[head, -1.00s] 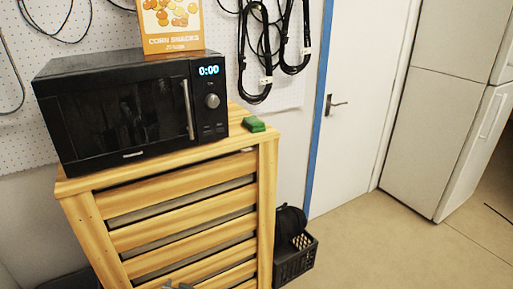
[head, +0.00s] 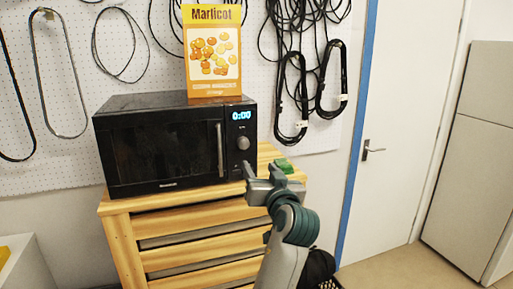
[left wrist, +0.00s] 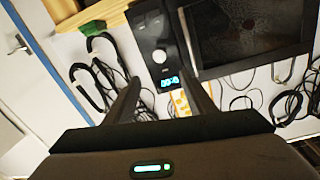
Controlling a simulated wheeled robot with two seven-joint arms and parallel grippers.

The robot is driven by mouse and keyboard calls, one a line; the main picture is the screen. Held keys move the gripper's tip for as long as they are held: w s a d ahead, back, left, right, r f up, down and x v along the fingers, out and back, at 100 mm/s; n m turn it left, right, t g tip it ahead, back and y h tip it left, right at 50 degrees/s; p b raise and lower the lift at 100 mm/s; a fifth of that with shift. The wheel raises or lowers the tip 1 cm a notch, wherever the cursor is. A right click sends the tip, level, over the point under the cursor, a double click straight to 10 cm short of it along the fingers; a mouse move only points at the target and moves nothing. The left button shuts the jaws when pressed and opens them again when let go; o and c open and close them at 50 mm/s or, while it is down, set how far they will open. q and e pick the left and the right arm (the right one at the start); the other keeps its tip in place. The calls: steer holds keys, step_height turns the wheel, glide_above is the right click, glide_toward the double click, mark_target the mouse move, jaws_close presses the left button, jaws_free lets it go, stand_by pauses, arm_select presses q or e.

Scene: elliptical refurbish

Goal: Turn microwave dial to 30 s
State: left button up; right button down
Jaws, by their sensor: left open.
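The black microwave (head: 165,150) stands on a wooden cabinet. Its lit display (head: 242,116) reads 0:00. The round grey dial (head: 243,142) is below the display, right of the door handle (head: 220,150). My left gripper (head: 262,172) is open and empty, in front of the panel's lower part and a little below the dial in the head view. In the left wrist view, which is upside down, the dial (left wrist: 160,56) and display (left wrist: 170,81) appear beyond and between the spread dark fingers (left wrist: 160,95). My right gripper is not in view.
A yellow snack box (head: 213,55) stands on top of the microwave. A green object (head: 285,166) lies on the wooden cabinet (head: 190,220) right of the microwave. Black cables (head: 290,90) hang on the pegboard behind. A white door (head: 395,130) is at right.

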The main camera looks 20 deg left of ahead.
arm_select(q)
steer(key=p, duration=0.8)
glide_toward(244, 144)
steer(key=x, duration=0.6)
steer(key=shift+w+a+r, duration=0.1)
steer(key=shift+w+a, duration=0.05)
steer(key=shift+w, duration=0.15)
steer(key=shift+w+a, duration=0.4)
steer(key=shift+w, duration=0.2)
steer(key=shift+c, duration=0.6)
steer(key=c, duration=0.9)
